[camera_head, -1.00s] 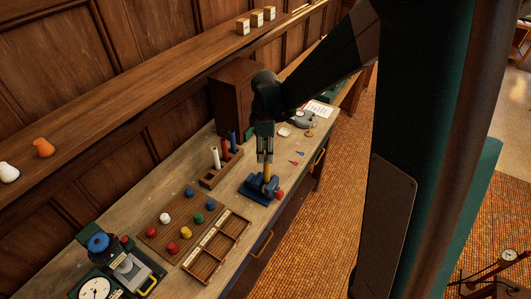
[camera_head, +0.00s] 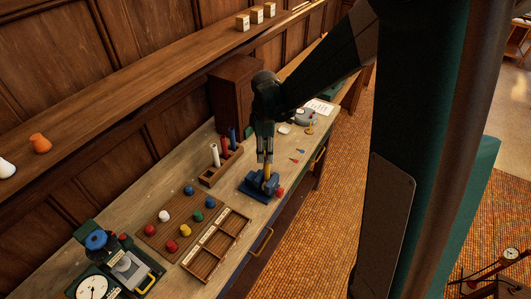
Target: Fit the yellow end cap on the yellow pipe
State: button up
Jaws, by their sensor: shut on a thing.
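My gripper (camera_head: 265,156) is shut on the upright yellow pipe (camera_head: 267,169), directly above the blue vise (camera_head: 262,185). The pipe's lower end is at the vise jaws; how deep it sits between them is too small to tell. The gripper fingers hide the pipe's upper part. The yellow end cap (camera_head: 185,230) sits on the wooden cap board (camera_head: 152,231), left of and nearer than the vise, among red, white, green and blue caps.
A wooden rack (camera_head: 212,178) with white, red and blue pipes stands behind the vise. A compartment tray (camera_head: 205,262) lies right of the cap board. A press with a dial gauge (camera_head: 91,288) stands at the near left.

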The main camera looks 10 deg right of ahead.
jog(key=shift+f+b, duration=0.4)
jog(key=shift+f, duration=0.1)
jog(key=o, duration=1)
jog(key=shift+r, duration=0.2)
jog(key=shift+r, duration=5.85)
jog(key=shift+s, duration=0.1)
